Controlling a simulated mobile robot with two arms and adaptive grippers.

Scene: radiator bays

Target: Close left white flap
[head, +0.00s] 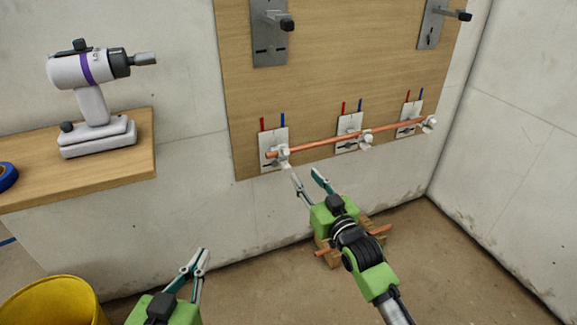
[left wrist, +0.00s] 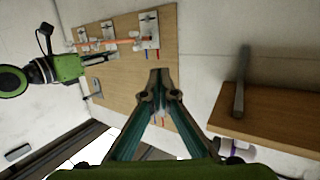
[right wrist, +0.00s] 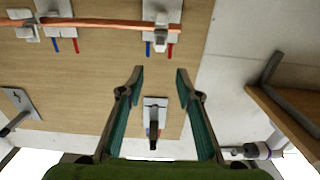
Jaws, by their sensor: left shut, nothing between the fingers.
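The left white plate (head: 270,139) carries a white clip with the left white flap (head: 284,153) at the left end of a copper pipe (head: 320,145). The flap is too small for me to tell how far it is open. This plate also shows in the left wrist view (left wrist: 149,28) and the right wrist view (right wrist: 154,12). My left gripper (head: 201,254) is shut and empty, low and left of the plate; its tips meet in the left wrist view (left wrist: 160,78). My right gripper (head: 307,181) is open and empty, just below the pipe, touching nothing visible.
Middle (head: 346,127) and right (head: 409,115) white plates hold the same pipe on the wooden board (head: 330,70). Grey brackets (head: 268,45) sit above. A shelf (head: 130,165) with a drill (head: 90,75) stands left; a yellow bucket (head: 50,290) is on the floor.

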